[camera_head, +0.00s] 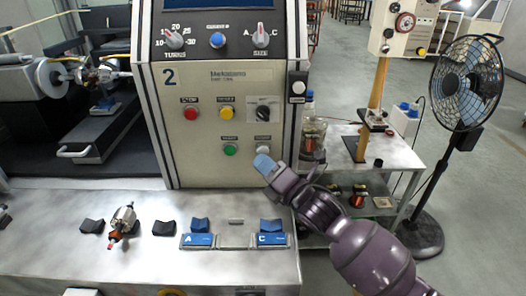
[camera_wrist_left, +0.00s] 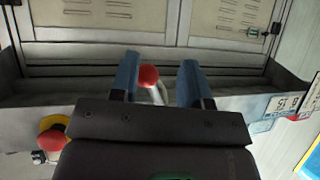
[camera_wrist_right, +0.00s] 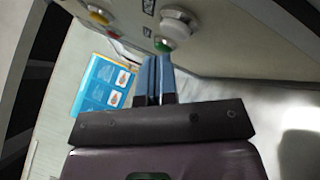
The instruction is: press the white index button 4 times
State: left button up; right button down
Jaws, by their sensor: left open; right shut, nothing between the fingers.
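The white index button (camera_head: 263,142) sits low on the cream control panel, just right of the green button (camera_head: 230,149). My right gripper (camera_head: 264,163) is shut and empty, its blue fingertips just below the white button in the head view. In the right wrist view the white button (camera_wrist_right: 181,24) is large, above and slightly right of the blue fingertips (camera_wrist_right: 158,60). The green button (camera_wrist_right: 162,45) is partly hidden behind them. I cannot tell whether the fingers touch the panel. My left gripper (camera_wrist_left: 160,65) is open, seen only in the left wrist view.
Red (camera_head: 191,113) and yellow (camera_head: 226,112) buttons and a black rotary switch (camera_head: 263,109) are above on the panel. The bench (camera_head: 60,258) below carries an armature (camera_head: 123,222) and blue blocks marked A (camera_head: 199,240) and C (camera_head: 272,239). A fan (camera_head: 467,85) stands at right.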

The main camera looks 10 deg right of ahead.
jog(key=shift+w, duration=0.15)
jog(key=shift+w, duration=0.3)
jog(key=shift+w+d, duration=0.15)
jog(key=shift+w, duration=0.25)
dwell(0.8)
jog(key=shift+s, duration=0.15)
jog(key=shift+s+p, duration=0.3)
jog(key=shift+s, duration=0.4)
dwell(0.3)
jog(key=shift+w, duration=0.1)
jog(key=shift+w, duration=0.35)
